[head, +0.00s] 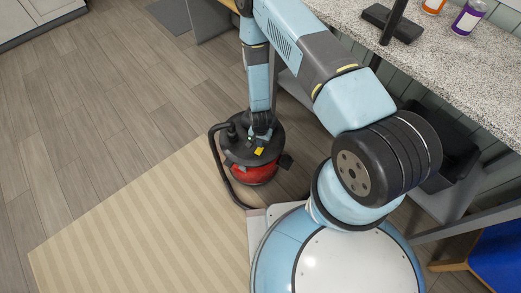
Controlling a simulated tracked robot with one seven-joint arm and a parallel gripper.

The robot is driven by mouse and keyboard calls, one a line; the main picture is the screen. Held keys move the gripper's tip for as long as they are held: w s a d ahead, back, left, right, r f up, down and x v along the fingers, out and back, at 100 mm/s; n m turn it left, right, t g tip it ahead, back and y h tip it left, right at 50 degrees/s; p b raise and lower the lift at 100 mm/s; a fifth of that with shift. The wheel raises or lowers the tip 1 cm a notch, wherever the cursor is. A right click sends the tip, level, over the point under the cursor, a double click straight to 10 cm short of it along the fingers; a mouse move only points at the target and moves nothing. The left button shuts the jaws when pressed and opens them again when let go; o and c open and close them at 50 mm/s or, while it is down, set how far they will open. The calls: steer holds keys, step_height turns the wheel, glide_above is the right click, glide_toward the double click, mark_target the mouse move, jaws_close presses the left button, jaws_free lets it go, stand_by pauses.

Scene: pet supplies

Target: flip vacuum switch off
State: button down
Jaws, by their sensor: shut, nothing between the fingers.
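A red and black canister vacuum (254,172) stands upright on the floor near the middle of the head view, beside the counter. A black hose (213,150) curves around its left side. A small yellow part (259,151) shows on its black top; I cannot tell whether it is the switch or which way a switch is set. My gripper (261,136) points down at the vacuum's top, just behind the yellow part. It is shut with nothing in it. I cannot tell whether it touches the vacuum.
A speckled counter (450,75) runs along the right, with a black stand (393,24), an orange-labelled bottle (433,6) and a purple-labelled one (468,19). A striped beige rug (130,225) lies at left. Open wood floor (110,100) is clear. A blue chair (497,258) is at lower right.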

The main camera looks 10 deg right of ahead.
steer(key=shift+f, duration=1.1)
stand_by(0.9)
steer(key=shift+r, duration=3.55)
